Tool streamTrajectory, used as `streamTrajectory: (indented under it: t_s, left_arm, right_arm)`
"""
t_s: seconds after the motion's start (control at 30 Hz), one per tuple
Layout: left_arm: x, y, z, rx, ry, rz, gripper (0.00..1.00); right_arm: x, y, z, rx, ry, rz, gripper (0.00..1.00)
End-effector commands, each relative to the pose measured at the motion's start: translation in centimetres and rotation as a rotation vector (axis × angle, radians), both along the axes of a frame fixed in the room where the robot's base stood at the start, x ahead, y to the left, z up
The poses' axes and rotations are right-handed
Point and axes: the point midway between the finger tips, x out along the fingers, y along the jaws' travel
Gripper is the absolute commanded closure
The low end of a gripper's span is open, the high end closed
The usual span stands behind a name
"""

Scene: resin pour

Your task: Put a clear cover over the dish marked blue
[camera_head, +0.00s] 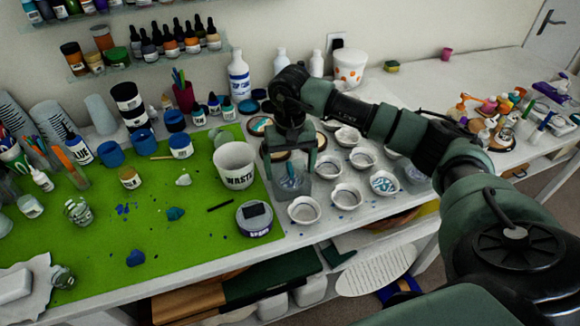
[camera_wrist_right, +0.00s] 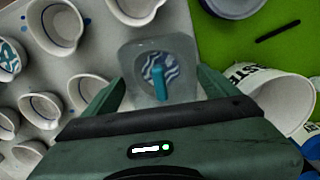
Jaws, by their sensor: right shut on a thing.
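My right gripper (camera_head: 290,178) is over the left edge of the group of white dishes, pointing down. It is shut on a clear cover (camera_wrist_right: 132,60) with a teal handle (camera_wrist_right: 158,82), its fingers on both sides. A dish with blue and white waves (camera_wrist_right: 172,64) shows through the cover. I cannot tell whether the cover rests around this dish or hangs above it. Another wave-patterned dish (camera_head: 383,183) stands uncovered to the right; it also shows in the right wrist view (camera_wrist_right: 9,58). My left gripper is not in view.
Plain white dishes (camera_head: 304,210) stand close by on the grey table. A white WASTE bucket (camera_head: 235,170) and a round tub (camera_head: 254,221) stand to the left on the green mat (camera_head: 205,245). Bottles and cups crowd the back.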

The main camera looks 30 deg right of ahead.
Motion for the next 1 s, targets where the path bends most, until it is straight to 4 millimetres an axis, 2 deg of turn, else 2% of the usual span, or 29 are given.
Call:
streamTrajectory:
  t_s: [0.23,0.27,0.3,0.53,0.63,1.0]
  left_arm:
    - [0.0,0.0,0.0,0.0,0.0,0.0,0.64]
    - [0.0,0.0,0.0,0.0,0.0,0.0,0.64]
    - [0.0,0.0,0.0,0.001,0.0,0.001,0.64]
    - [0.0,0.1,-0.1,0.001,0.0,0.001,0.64]
    - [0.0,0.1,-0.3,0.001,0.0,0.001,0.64]
    - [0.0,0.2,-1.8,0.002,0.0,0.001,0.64]
  right_arm:
    - [0.0,0.0,0.0,0.0,0.0,0.0,0.52]
    - [0.0,0.0,0.0,0.0,0.0,0.0,0.03]
    - [0.0,0.0,0.0,0.0,0.0,0.0,0.0]
    - [0.0,0.0,0.1,0.0,0.0,0.0,0.0]
    - [0.1,0.0,0.7,0.001,-0.001,0.0,0.0]
    - [0.1,0.0,6.6,0.0,-0.003,0.0,0.0]
